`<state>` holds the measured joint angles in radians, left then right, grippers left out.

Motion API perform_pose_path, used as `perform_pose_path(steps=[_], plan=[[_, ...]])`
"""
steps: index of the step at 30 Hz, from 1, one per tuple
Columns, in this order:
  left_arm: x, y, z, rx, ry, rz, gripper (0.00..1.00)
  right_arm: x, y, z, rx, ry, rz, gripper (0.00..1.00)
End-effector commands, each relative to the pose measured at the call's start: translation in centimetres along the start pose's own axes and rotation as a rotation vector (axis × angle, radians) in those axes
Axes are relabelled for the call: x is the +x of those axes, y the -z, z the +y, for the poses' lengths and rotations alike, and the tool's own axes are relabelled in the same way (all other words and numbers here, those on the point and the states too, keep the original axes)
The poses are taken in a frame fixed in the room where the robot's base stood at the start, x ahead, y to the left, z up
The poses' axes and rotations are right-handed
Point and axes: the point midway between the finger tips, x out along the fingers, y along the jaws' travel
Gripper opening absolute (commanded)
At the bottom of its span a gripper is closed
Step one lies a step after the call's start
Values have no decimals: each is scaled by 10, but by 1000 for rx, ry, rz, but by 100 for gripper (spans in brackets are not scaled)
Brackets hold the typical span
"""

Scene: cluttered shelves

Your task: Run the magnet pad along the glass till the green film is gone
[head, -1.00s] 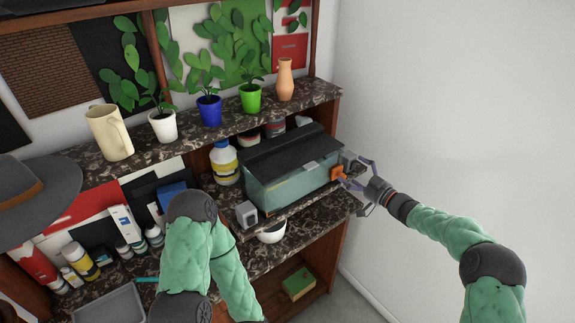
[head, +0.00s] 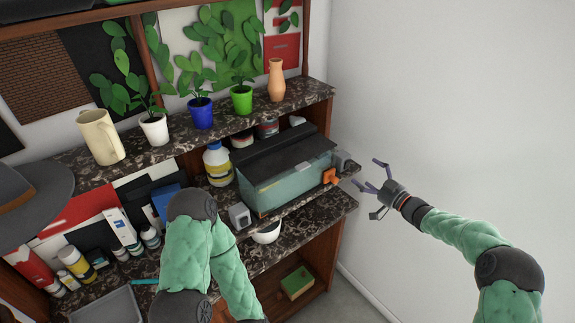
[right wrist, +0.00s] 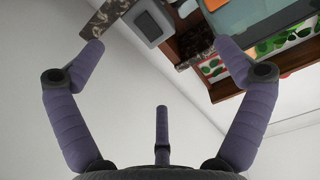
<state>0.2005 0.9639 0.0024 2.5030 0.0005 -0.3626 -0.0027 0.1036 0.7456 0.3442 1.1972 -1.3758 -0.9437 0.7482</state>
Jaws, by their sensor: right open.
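The glass tank (head: 290,185) with a dark lid (head: 280,155) stands on the middle shelf; its front glass looks pale teal, and I cannot tell film from tint. An orange block (head: 329,176), which looks like the magnet pad, sits at the right end of the front glass. My right gripper (head: 372,176) is open and empty, to the right of the orange block and apart from it. Its spread fingers also show in the right wrist view (right wrist: 165,60), with nothing between them.
Grey blocks stand at the tank's left (head: 239,216) and right (head: 341,160) ends. A white bowl (head: 266,232) is on the shelf below. Potted plants and an orange vase (head: 276,80) line the upper shelf.

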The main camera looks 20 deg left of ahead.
Motion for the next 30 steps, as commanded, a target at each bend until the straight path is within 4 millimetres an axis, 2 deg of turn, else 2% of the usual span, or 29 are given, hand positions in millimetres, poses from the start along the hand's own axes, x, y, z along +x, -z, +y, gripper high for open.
perform_pose_path(steps=[18,30], plan=[[-7,0,2,-2,0,0,0,-37,-2,-5,3,10,-2,100],[-7,0,2,-2,0,0,0,-38,-3,-5,3,12,-2,100]])
